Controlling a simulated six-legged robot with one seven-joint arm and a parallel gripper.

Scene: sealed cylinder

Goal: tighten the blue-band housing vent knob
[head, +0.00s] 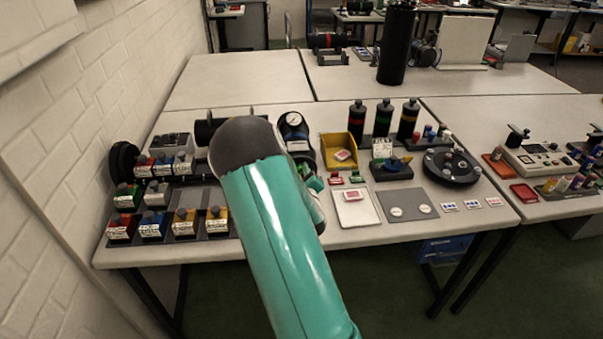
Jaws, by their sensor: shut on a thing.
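My teal arm reaches over the middle of the near table and covers much of it. My gripper's fingertips are hidden behind the arm, so I cannot see what they touch. A black cylinder (204,132) lies on its side at the back left, just left of the arm's dark joint. Its right part is hidden by the arm. I cannot make out a blue band or a vent knob on it.
A round gauge (294,121) stands behind the arm. Left are several labelled knob blocks. Right are a yellow bin (337,158), a white tray (347,221), a grey mat (421,199), several dark bottles and a black turntable (439,170). A brick wall bounds the left.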

